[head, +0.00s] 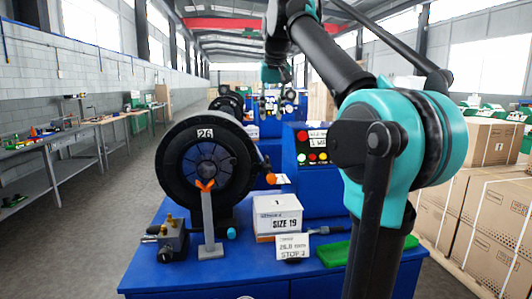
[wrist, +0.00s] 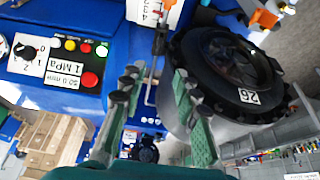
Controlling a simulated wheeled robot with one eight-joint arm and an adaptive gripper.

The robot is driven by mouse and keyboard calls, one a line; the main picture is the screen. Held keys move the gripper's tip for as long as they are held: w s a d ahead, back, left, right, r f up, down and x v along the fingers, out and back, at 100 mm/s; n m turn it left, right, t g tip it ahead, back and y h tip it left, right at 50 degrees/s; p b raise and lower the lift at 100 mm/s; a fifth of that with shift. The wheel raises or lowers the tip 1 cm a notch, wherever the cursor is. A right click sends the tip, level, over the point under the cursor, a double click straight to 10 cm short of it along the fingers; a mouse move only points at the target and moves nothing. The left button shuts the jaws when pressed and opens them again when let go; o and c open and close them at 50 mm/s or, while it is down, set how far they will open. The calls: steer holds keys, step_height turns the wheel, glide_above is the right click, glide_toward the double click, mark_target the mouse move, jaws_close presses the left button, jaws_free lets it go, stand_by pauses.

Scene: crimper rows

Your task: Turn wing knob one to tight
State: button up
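An orange wing-shaped knob (head: 205,185) tops a grey post in front of the round black crimper head (head: 168,150) marked 26. A second small orange piece (head: 270,178) is at the crimper's right side. No number shows on either, so I cannot tell from a label which is knob one. In the wrist view an orange part (wrist: 263,18) shows at the top right, beyond the black ring (wrist: 245,95). My gripper (wrist: 155,82) is open and empty, its two green-padded fingers apart. A thin metal rod shows between them. The gripper is away from the orange part.
The blue bench (head: 260,278) holds a SIZE 19 box (head: 277,213), a STOP 2 card (head: 293,247), a brass fitting block (head: 173,236) and a green piece (head: 340,254). A control panel (head: 313,145) stands behind. Cartons (head: 485,200) are stacked at right.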

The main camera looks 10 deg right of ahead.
mark_target(267, 157)
steer(key=x, duration=1.1)
steer(key=w+x, duration=0.1)
steer(key=x, duration=0.5)
steer(key=shift+w+f, duration=0.1)
steer(key=shift+f, duration=0.05)
steer(key=shift+c, duration=0.2)
jaws_close()
